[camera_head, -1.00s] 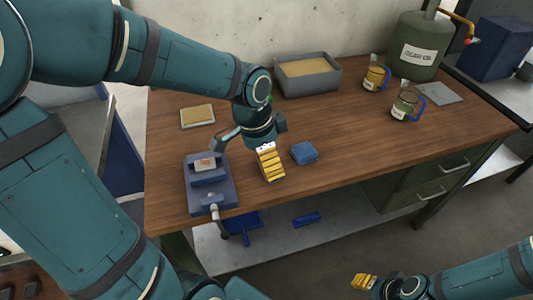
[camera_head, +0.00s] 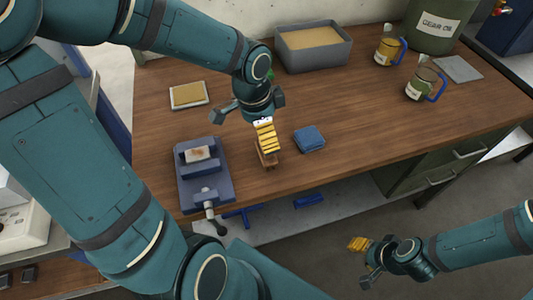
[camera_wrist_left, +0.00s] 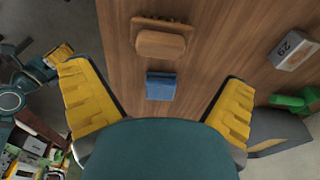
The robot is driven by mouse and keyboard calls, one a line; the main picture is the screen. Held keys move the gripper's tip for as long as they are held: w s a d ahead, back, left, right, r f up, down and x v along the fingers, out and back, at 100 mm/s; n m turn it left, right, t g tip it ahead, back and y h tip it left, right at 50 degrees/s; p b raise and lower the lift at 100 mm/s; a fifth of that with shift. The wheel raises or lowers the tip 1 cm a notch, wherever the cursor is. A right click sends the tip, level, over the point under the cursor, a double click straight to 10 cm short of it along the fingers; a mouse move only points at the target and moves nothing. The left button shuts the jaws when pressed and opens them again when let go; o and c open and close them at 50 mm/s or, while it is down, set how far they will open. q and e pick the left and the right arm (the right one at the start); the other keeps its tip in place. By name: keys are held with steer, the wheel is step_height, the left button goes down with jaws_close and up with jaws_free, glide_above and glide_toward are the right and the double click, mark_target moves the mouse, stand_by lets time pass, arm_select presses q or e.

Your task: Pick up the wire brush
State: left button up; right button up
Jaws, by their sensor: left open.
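The wire brush, a brown wooden block with a thin strip (camera_wrist_left: 160,40), lies on the workbench (camera_head: 370,135). In the wrist view it is beyond my fingertips, at the top, apart from both. In the head view the brush (camera_head: 268,160) shows only partly, just below the yellow finger pads, which hide the rest. My left gripper (camera_head: 265,135) is above the bench, pointing down, open and empty. In the wrist view its two yellow fingers (camera_wrist_left: 157,80) are wide apart.
A blue vise (camera_head: 205,185) holding a block stands to the left. A tan pad (camera_head: 188,95), a grey bin (camera_head: 313,45) and two jugs (camera_head: 388,48) stand farther back.

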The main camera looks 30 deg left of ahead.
arm_select(q)
steer(key=shift+w+d+f+b, duration=0.2)
steer(key=shift+f+b, duration=0.4)
steer(key=shift+f, duration=1.05)
steer(key=shift+w+d+f+b, duration=0.15)
steer(key=shift+f+b, duration=0.4)
steer(key=shift+f, duration=1.1)
steer(key=shift+a, duration=0.1)
steer(key=c, duration=1.3)
